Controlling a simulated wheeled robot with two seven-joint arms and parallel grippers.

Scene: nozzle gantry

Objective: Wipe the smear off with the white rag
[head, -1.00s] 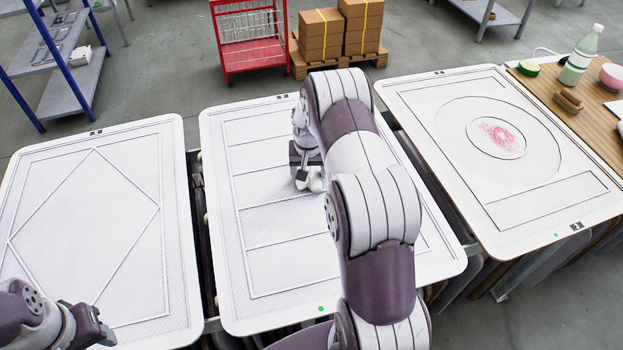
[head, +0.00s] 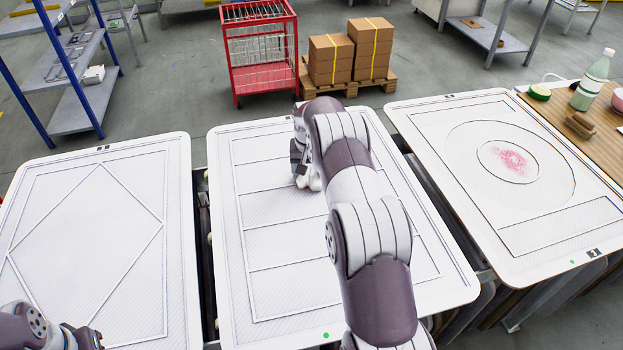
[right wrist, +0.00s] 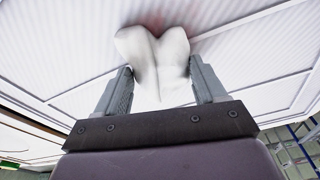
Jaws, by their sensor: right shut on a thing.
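The white rag (head: 309,182) is bunched in my right gripper (head: 302,168), over the upper part of the middle panel (head: 270,290). In the right wrist view the rag (right wrist: 155,62) sits between the two grey fingers (right wrist: 155,88), which are shut on it. A reddish smear (right wrist: 150,22) shows on the ribbed panel just beyond the rag, partly hidden by it. My arm hides that spot in the head view. Another pink smear (head: 511,159) lies inside the inner circle of the right panel (head: 545,237). My left gripper (head: 88,338) is cut off at the lower left; its fingers are unclear.
The left panel (head: 130,255) has a diamond outline. A wooden table (head: 565,115) at the right holds a bottle (head: 593,80), a brown brush-like thing (head: 580,125) and bowls. A red cart (head: 262,50) and boxes on a pallet (head: 350,58) stand behind. Narrow gaps separate the panels.

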